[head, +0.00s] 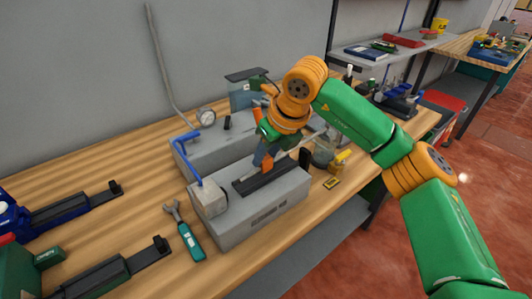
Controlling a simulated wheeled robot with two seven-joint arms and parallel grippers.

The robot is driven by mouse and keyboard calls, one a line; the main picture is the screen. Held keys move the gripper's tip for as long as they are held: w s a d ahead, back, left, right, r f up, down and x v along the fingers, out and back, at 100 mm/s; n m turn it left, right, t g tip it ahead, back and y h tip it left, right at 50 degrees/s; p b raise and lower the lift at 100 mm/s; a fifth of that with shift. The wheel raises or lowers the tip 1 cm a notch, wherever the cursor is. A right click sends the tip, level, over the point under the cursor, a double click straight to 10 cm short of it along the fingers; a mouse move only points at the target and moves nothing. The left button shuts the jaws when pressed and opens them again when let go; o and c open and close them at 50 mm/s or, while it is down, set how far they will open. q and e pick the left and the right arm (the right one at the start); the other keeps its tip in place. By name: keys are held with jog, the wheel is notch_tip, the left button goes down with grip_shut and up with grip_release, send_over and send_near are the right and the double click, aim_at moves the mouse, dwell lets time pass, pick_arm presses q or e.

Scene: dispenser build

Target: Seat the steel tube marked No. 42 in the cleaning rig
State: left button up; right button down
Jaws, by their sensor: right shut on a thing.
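The front grey block of the rig (262,221) stands on the bench with a dark slotted strip (270,179) on top and a blue bent pipe (187,152) at its left. Its front label is too small to read. My right gripper (264,160) is low over the dark strip and shut on a thin pale steel tube (308,139), which slants up to the right. The No. 42 mark cannot be read. The gripper hides part of the tube, and I cannot tell whether the tube touches the strip. My left gripper is not in view.
A teal-handled wrench (190,242) lies in front on the left. Dark rails (77,207) lie further left. A glass jar (323,153) and yellow items (342,160) stand close on the right.

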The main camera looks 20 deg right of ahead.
jog(key=shift+y, duration=0.4)
jog(key=shift+w+d, duration=0.1)
jog(key=shift+y+p, duration=0.45)
jog(key=shift+y, duration=0.05)
jog(key=shift+w+d+g, duration=0.1)
jog(key=shift+g, duration=0.2)
jog(key=shift+d+y+p, duration=0.15)
jog(key=shift+y+p, duration=0.2)
jog(key=shift+y, duration=0.05)
jog(key=shift+f+b, duration=0.3)
jog(key=shift+f, duration=0.2)
jog(key=shift+a, duration=0.35)
dwell(0.4)
jog(key=shift+s+a, duration=0.25)
jog(key=shift+a, duration=0.45)
